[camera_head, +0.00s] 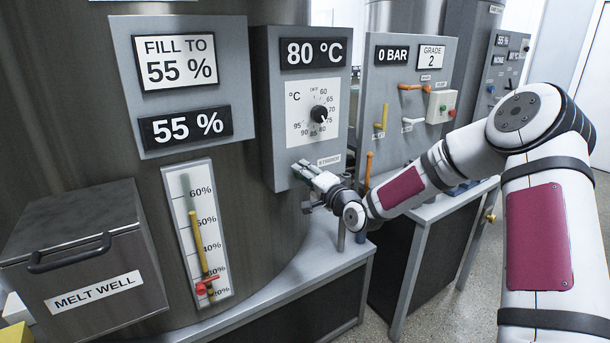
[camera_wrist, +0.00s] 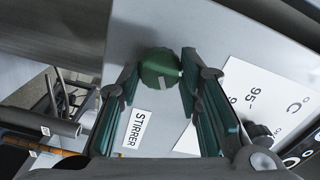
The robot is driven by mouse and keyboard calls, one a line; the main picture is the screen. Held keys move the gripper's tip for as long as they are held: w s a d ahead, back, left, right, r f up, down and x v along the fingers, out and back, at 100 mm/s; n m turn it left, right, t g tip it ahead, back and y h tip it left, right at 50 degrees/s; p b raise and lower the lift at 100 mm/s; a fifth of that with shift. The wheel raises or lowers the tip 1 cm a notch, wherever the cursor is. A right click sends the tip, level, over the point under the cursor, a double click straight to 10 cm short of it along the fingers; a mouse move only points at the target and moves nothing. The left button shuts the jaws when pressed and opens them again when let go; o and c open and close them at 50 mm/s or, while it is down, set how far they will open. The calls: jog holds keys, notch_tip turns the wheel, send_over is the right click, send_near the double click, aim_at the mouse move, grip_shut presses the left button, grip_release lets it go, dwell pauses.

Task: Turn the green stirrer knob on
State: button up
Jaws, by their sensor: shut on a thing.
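The green stirrer knob (camera_wrist: 160,68) shows in the wrist view on the grey panel (camera_wrist: 215,30), between the tips of my two fingers. Its white pointer mark faces the bottom of that view, slightly tilted. The STIRRER label (camera_wrist: 136,128) is beside it on the panel. My gripper (camera_head: 302,170) is shut on the knob at the lower part of the 80 °C panel. In the head view the gripper largely hides the knob, and the STIRRER label (camera_head: 329,160) shows just right of it.
A temperature dial (camera_head: 319,114) with a black knob is above my gripper. The fill gauge (camera_head: 197,235) and the melt well box (camera_head: 85,255) are to the left. The 0 BAR panel (camera_head: 405,100), with levers and buttons, is to the right, near my arm.

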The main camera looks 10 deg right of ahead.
jog(key=o, duration=1.2)
jog(key=shift+c, duration=0.2)
jog(key=v, duration=1.2)
